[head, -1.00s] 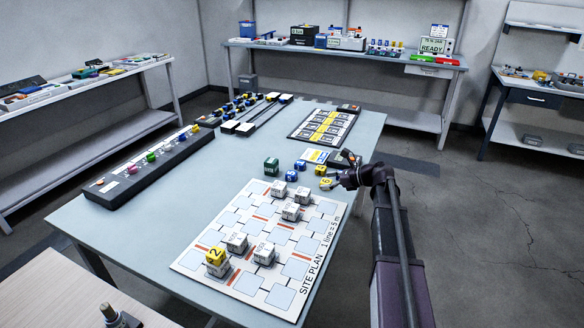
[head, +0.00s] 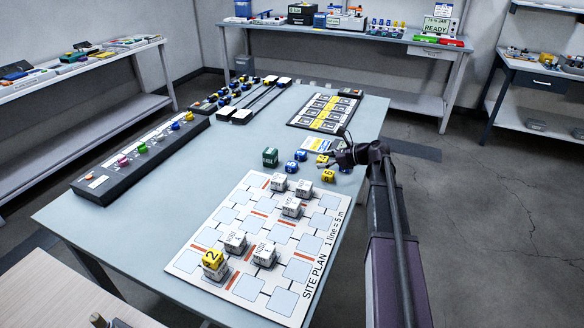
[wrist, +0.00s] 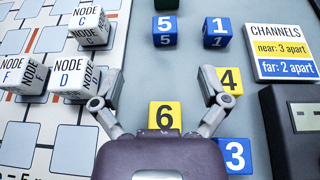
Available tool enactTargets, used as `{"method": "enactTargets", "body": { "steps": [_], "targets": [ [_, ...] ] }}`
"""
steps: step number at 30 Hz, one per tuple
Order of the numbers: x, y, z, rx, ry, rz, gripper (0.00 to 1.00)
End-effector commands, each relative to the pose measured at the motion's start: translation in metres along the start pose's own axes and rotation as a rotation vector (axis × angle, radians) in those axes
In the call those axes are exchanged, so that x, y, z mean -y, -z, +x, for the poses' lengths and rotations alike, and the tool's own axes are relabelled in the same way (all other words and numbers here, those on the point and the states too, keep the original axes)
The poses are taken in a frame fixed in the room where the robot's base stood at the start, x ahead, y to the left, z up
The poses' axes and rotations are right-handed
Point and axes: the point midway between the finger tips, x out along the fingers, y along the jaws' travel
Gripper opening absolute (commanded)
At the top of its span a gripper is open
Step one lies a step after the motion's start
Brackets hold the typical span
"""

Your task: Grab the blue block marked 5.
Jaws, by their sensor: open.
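The blue block marked 5 (wrist: 164,31) stands on the table near the top middle of the wrist view, ahead of my gripper's fingers and apart from them. In the head view the blue 5 block (head: 291,168) is left of my gripper (head: 333,160). In the wrist view my gripper (wrist: 160,77) is open and empty, its fingers spread. The yellow 6 block (wrist: 165,114) shows between the finger bases, nearer than the 5. The blue 1 block (wrist: 217,33) stands right of the 5.
A yellow 4 block (wrist: 230,79) is beside the right fingertip, and a blue 3 block (wrist: 235,155) is lower right. A green block (head: 270,157) stands beyond the 5. The site plan board (head: 228,228) carries white node blocks. A channels card (wrist: 284,52) lies at right.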

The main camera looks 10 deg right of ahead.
Motion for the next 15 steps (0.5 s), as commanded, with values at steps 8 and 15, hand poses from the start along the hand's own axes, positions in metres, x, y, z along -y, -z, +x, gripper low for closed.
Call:
{"method": "enactTargets", "body": {
  "steps": [8, 15],
  "targets": [
    [0.001, 0.002, 0.026, 0.000, -0.001, -0.001, 0.94],
    [0.001, 0.003, 0.062, 0.000, -0.002, -0.001, 0.94]
  ]
}}
